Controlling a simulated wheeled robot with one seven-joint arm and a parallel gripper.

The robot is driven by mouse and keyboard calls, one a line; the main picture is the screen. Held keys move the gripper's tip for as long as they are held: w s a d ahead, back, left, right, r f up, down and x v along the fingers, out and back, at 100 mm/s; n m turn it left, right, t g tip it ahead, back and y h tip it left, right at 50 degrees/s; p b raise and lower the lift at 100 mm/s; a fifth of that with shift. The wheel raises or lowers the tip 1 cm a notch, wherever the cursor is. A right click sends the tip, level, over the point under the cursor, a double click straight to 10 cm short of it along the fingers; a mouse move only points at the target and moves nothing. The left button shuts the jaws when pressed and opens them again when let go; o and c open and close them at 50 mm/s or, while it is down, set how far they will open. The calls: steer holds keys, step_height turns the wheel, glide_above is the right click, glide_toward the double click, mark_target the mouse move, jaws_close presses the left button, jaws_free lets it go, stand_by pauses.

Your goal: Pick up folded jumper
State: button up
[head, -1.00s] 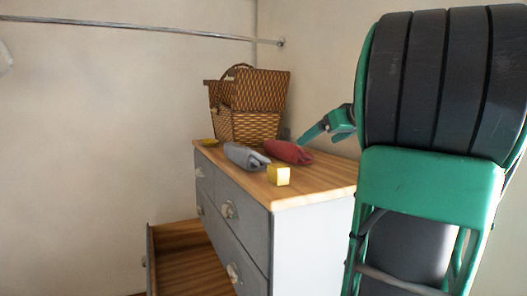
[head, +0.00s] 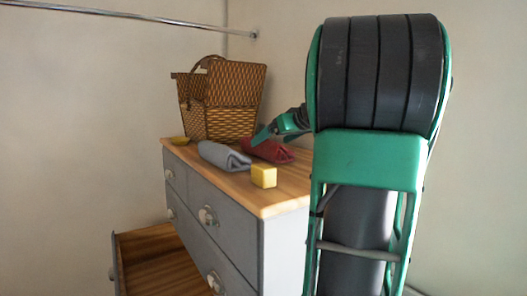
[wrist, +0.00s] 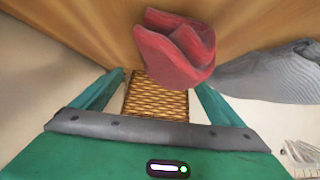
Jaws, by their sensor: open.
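A red folded cloth (head: 268,151) and a grey folded cloth (head: 224,156) lie side by side on the wooden top of a dresser (head: 285,195). The pictures do not settle which is the jumper. My gripper (head: 263,133) is at the red cloth, overlapping its far left part in the head view. In the wrist view my gripper (wrist: 160,92) has its two fingers apart with nothing held between them. The red cloth (wrist: 175,48) shows just beyond the fingertips, and the grey cloth (wrist: 270,75) is to its right.
A wicker basket (head: 222,95) stands at the back of the dresser, behind the cloths, and shows between my fingers in the wrist view. A yellow block (head: 264,176) sits near the front edge. A lower drawer (head: 150,245) is pulled out.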

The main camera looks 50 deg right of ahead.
mark_target(272, 139)
steer(key=shift+x, duration=2.25)
steer(key=shift+a+r, duration=0.1)
steer(key=shift+r, duration=0.05)
steer(key=c, duration=1.2)
steer(key=shift+w, duration=0.1)
steer(key=shift+c, duration=0.2)
steer(key=shift+r, duration=0.15)
steer(key=shift+r, duration=0.6)
step_height(272, 139, up, 3)
steer(key=shift+f, duration=0.15)
steer(key=s+a+r, duration=0.1)
steer(key=a+r, duration=0.6)
steer(key=a, duration=0.4)
steer(key=shift+s+a, duration=0.25)
steer(key=shift+a, duration=0.05)
